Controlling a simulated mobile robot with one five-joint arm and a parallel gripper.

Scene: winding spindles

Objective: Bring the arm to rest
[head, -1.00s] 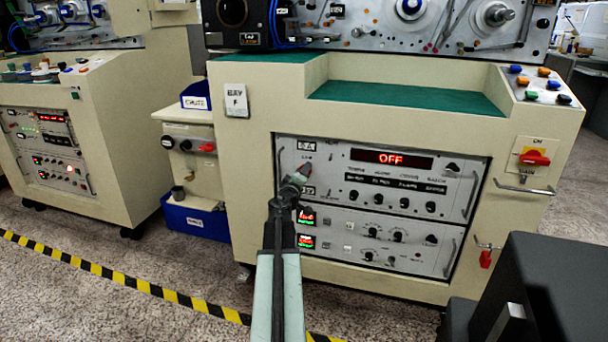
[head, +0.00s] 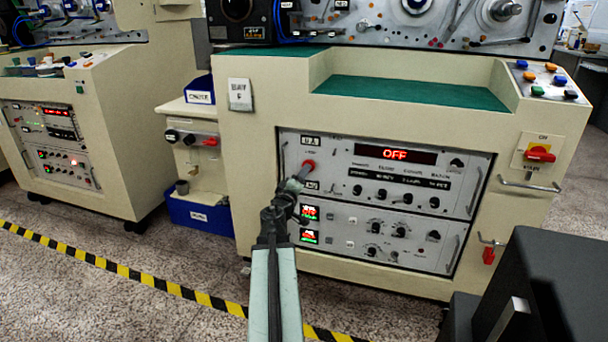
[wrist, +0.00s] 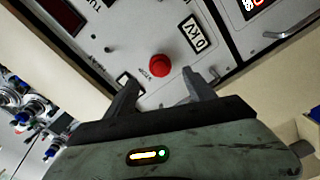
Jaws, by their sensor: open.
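My gripper (wrist: 160,92) is open and empty in the wrist view, its two dark fingers apart. A red round knob or button (wrist: 159,65) on the grey panel shows beyond the gap between the fingertips, apart from them. In the head view my arm reaches up from the bottom centre, and my gripper (head: 297,183) is in front of the left part of the upper panel (head: 340,180). The red button (head: 308,167) shows just above it. The panel's display (head: 395,155) reads OFF in red.
The cream cabinet (head: 400,270) stands close in front of my arm. A red rotary switch (head: 540,153) and a metal handle (head: 530,185) stick out at its right. A blue bin (head: 200,215) sits at its left. Yellow-black tape (head: 110,266) crosses the floor. A dark box (head: 550,290) is at lower right.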

